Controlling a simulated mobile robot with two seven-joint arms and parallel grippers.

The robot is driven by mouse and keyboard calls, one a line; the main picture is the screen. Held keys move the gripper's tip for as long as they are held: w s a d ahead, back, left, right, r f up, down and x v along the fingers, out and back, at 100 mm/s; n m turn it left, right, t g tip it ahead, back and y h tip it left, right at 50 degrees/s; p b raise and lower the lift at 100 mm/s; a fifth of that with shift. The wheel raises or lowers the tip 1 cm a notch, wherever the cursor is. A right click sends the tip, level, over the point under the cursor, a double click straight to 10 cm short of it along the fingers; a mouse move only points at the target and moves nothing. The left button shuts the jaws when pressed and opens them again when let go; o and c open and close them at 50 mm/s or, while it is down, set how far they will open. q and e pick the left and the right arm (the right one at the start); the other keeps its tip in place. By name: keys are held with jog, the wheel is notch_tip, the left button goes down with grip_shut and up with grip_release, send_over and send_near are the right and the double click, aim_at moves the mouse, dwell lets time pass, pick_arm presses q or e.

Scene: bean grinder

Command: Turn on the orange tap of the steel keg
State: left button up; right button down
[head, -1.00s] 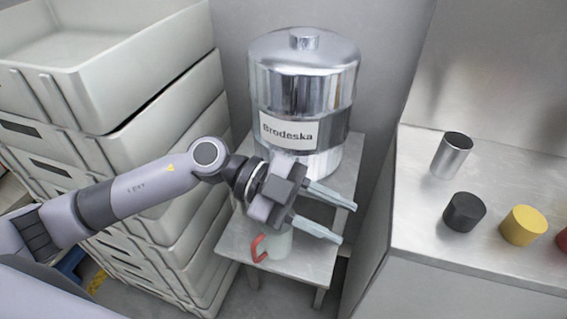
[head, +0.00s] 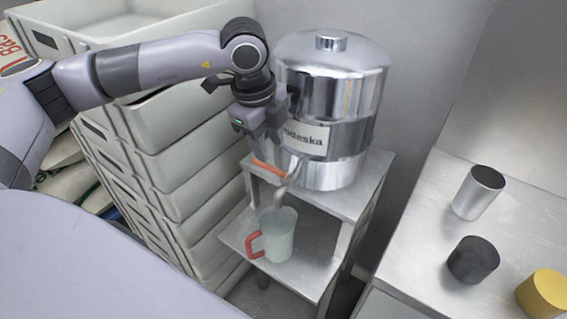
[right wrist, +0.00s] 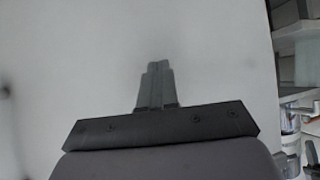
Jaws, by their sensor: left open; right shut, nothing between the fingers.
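The steel keg (head: 345,95) with the "Brodeska" label stands on the upper shelf of a metal stand. Its orange tap handle (head: 268,168) shows low on the keg's left front, above a curved spout (head: 281,194). My left gripper (head: 272,145) is open, just above the orange handle and in front of the keg, covering part of the label. I cannot tell whether its fingers touch the handle. A pale pitcher (head: 279,236) with a red handle stands upright on the lower shelf below the spout. My right gripper (right wrist: 157,72) is shut and empty in the right wrist view.
Stacked grey crates (head: 165,160) rise close to the left of the stand. A steel counter (head: 430,230) at the right holds a metal cup (head: 477,193), a black canister (head: 473,260) and a yellow canister (head: 543,294). A wall stands behind the keg.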

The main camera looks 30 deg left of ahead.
aim_at(273, 168)
pick_arm(q)
jog(key=f, duration=0.2)
jog(key=w+f, duration=0.1)
jog(key=f, duration=0.3)
jog(key=shift+w+a+f, duration=0.2)
jog(key=shift+w+f, duration=0.1)
jog(key=shift+f, duration=0.1)
grip_shut()
